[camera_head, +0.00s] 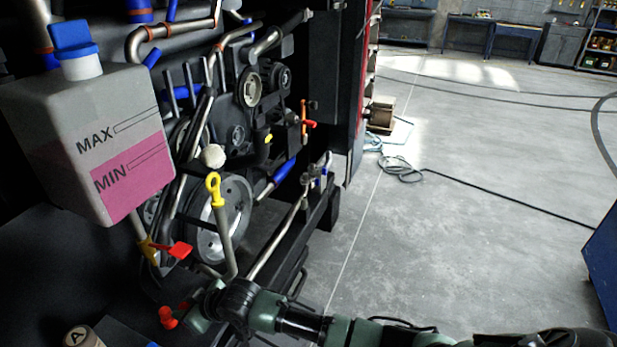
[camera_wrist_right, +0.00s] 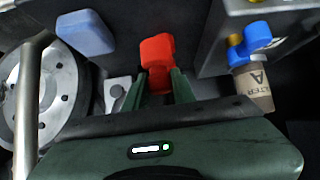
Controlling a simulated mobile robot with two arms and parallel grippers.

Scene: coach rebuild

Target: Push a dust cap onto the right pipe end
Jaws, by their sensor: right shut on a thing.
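My right gripper (camera_head: 184,314) is low in the head view, below the engine. It is shut on a red dust cap (camera_head: 168,319). In the right wrist view the red cap (camera_wrist_right: 157,50) sticks out ahead of the two green fingers (camera_wrist_right: 160,88), which grip its lower part. The cap is clear of any pipe that I can make out. I cannot tell which pipe end is the right one. My left gripper is not in view.
A tank (camera_head: 75,120) with pink fluid stands at the upper left. A yellow-ringed dipstick (camera_head: 213,190) and a red tab (camera_head: 180,250) are above the gripper. A canister marked A (camera_head: 80,338) is at the lower left. The floor (camera_head: 450,220) at right is mostly clear.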

